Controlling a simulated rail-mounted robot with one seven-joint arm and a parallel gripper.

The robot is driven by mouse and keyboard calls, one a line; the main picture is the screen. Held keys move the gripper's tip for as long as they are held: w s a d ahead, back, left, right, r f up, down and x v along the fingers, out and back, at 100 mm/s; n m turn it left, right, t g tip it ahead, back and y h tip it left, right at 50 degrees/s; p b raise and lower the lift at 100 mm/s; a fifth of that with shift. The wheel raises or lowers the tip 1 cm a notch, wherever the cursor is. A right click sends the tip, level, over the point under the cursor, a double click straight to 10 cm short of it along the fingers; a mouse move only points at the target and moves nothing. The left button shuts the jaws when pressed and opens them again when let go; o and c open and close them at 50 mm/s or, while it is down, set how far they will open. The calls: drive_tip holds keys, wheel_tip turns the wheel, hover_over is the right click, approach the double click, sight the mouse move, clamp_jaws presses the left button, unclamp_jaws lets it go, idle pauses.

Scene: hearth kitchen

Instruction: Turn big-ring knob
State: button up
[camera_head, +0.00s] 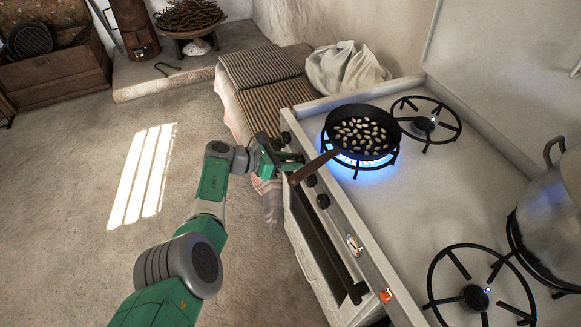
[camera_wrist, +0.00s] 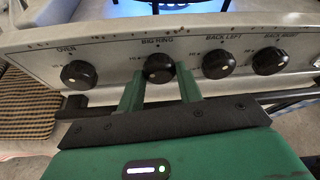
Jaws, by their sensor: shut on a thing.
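The big-ring knob (camera_wrist: 159,68) is a round black knob under the "BIG RING" label on the stove's front panel. My gripper (camera_wrist: 160,78) has its two green fingers on either side of it, shut on it in the wrist view. The knob's pointer mark is not clear. In the head view my gripper (camera_head: 291,163) is at the stove's front edge, and this knob is hidden there. A blue flame (camera_head: 345,162) burns under a black pan (camera_head: 375,111) of pale, nut-like pieces.
The oven knob (camera_wrist: 79,74) is left of my fingers; the back-left knob (camera_wrist: 218,64) is close on the right. The pan's brown handle (camera_head: 315,167) juts over the panel near my gripper. A metal pot (camera_head: 550,215) stands at right. The floor at left is clear.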

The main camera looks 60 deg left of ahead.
drive_tip(key=shift+a+f+n+h+b, duration=0.1)
drive_tip(key=shift+n+h+b, duration=0.65)
drive_tip(key=shift+b, duration=0.7)
drive_tip(key=shift+n, duration=0.25)
drive_tip(key=o, duration=1)
drive_tip(key=p+v, duration=0.4)
drive_tip(key=v, duration=0.4)
drive_tip(key=shift+p, duration=0.35)
drive_tip(key=shift+w, duration=0.1)
